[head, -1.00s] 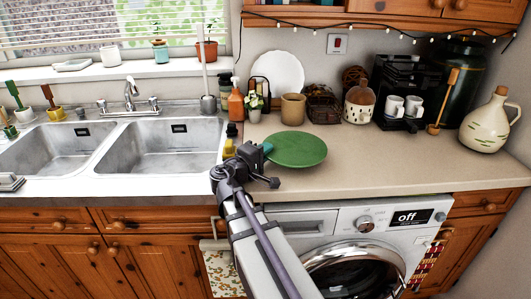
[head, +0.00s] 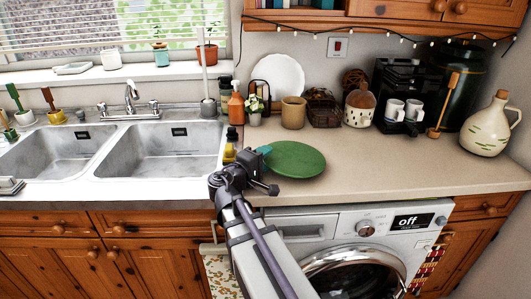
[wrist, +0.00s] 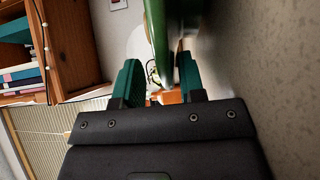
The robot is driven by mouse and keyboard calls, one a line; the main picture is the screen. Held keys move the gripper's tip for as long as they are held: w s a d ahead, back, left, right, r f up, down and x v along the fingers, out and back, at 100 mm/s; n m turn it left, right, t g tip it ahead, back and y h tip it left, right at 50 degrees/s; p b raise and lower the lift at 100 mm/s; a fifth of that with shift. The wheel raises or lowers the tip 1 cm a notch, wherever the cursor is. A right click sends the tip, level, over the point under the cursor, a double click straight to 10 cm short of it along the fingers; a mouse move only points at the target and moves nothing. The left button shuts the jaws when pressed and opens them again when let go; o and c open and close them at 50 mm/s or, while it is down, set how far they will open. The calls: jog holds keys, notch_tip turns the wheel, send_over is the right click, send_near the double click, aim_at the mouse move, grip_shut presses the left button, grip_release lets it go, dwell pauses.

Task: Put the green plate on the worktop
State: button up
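The green plate (head: 295,160) is level and low over the front left of the worktop (head: 370,168). I cannot tell whether its underside touches the worktop. My gripper (head: 264,151) is at the plate's left edge, low by the worktop. In the wrist view the teal fingers (wrist: 159,84) stand apart, one on each side of the plate (wrist: 157,35). A gap shows between the left finger and the plate, and the plate is nearer the right finger.
A double sink (head: 170,150) is to the left. The worktop right of the green plate is clear. A washing machine (head: 365,235) is below.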

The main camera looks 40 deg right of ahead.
jog(key=v, duration=1.1)
jog(key=shift+w+r, duration=0.15)
jog(key=shift+o, duration=0.3)
jog(key=o, duration=1.1)
jog(key=shift+o, duration=0.2)
jog(key=v, duration=1)
jog(key=shift+a+p, duration=0.3)
jog(key=shift+a, duration=0.1)
jog(key=shift+r, duration=0.1)
